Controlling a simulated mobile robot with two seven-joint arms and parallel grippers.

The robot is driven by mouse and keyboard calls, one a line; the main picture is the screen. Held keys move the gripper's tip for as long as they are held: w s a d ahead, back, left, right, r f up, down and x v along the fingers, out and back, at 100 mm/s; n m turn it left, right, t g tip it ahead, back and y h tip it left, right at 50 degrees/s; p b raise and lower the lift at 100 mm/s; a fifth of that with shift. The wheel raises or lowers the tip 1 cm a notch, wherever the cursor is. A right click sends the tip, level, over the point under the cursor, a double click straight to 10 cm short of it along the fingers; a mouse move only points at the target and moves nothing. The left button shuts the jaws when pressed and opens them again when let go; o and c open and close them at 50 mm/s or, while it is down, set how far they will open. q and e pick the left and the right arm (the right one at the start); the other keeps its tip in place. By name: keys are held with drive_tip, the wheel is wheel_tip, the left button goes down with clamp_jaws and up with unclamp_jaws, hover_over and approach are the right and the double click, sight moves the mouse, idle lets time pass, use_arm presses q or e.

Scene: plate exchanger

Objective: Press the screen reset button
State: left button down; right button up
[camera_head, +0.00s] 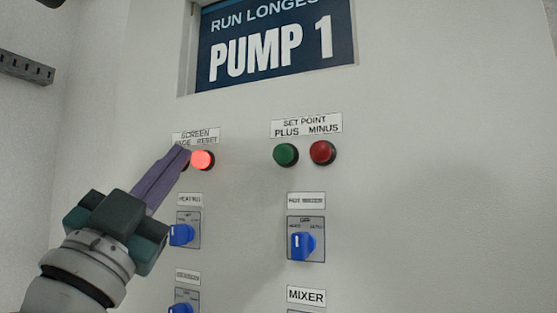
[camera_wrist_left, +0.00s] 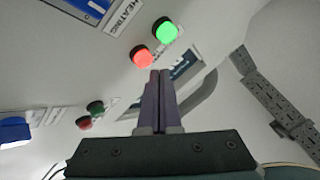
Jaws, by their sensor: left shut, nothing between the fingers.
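The reset button (camera_head: 203,160) is a lit red round button under the right part of the "SCREEN PAGE RESET" label (camera_head: 196,137). It also shows lit red in the left wrist view (camera_wrist_left: 142,56). A lit green button (camera_wrist_left: 165,30) sits beside it; in the head view my fingers almost fully hide it. My left gripper (camera_head: 181,152) is shut and empty, its purple fingertips just left of the reset button in the head view. In the left wrist view the fingertips (camera_wrist_left: 160,72) appear just below the red button. I cannot tell whether they touch anything. My right gripper is not in view.
A green plus button (camera_head: 286,154) and a red minus button (camera_head: 322,152) sit to the right. Blue rotary switches (camera_head: 302,245) stick out below. A screen (camera_head: 275,45) reading "PUMP 1" is above. The panel's right side is bare.

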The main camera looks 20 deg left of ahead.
use_arm(q)
drive_tip(key=shift+w, duration=0.15)
idle(0.4)
drive_tip(key=shift+w, duration=0.3)
drive_tip(key=shift+w+b, duration=0.4)
drive_tip(key=shift+w, duration=0.05)
idle(0.6)
drive_tip(key=shift+s, duration=0.15)
drive_tip(key=shift+s+p, duration=0.35)
drive_tip(key=shift+s, duration=0.4)
drive_tip(key=shift+s, duration=0.1)
drive_tip(key=s, duration=0.2)
drive_tip(key=s+p, duration=0.1)
drive_tip(key=s, duration=0.1)
drive_tip(key=shift+s+a, duration=0.2)
drive_tip(key=shift+s, duration=0.2)
